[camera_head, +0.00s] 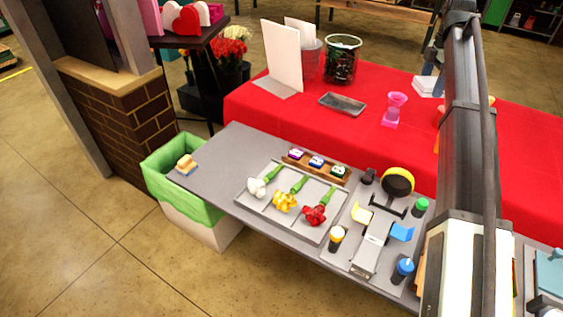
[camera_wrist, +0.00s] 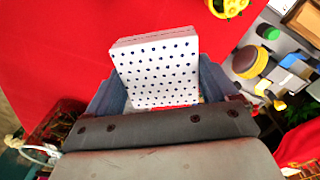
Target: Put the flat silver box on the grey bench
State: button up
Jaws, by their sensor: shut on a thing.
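A flat silver box (camera_head: 342,103), shiny and dark-edged, lies on the red-covered table in the head view. The grey bench (camera_head: 228,160) stands in front of that table. My gripper (camera_head: 428,80) is over the right part of the red table, partly hidden by my arm. In the wrist view my gripper (camera_wrist: 160,95) is shut on a white box with dark dots (camera_wrist: 158,70), which sits between the two fingers. The white box also shows in the head view (camera_head: 424,88). I cannot tell whether it touches the table.
A pink hourglass-shaped thing (camera_head: 395,108) stands near the silver box. A white upright board (camera_head: 284,55) and a dark wire basket (camera_head: 342,60) are at the back.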

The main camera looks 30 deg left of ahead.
jog(key=s+a+n, duration=0.4)
jog(key=s+a, duration=1)
jog(key=a, duration=0.5)
jog(key=s+a+n, duration=0.4)
jog(key=s+a, duration=1)
jog(key=a, duration=0.4)
jog(key=s+a+n, duration=0.3)
jog(key=s+a, duration=0.6)
jog(key=s, duration=0.5)
jog(key=shift+s+n, duration=0.3)
jog(key=shift+s, duration=0.05)
jog(key=f, duration=1.3)
jog(key=shift+s+a+f, duration=0.15)
jog(key=shift+s, duration=0.05)
jog(key=shift+c, duration=0.6)
jog(key=shift+y, duration=0.3)
jog(key=shift+f, duration=5.15)
jog(key=o, duration=1.2)
jog(key=shift+c, duration=0.2)
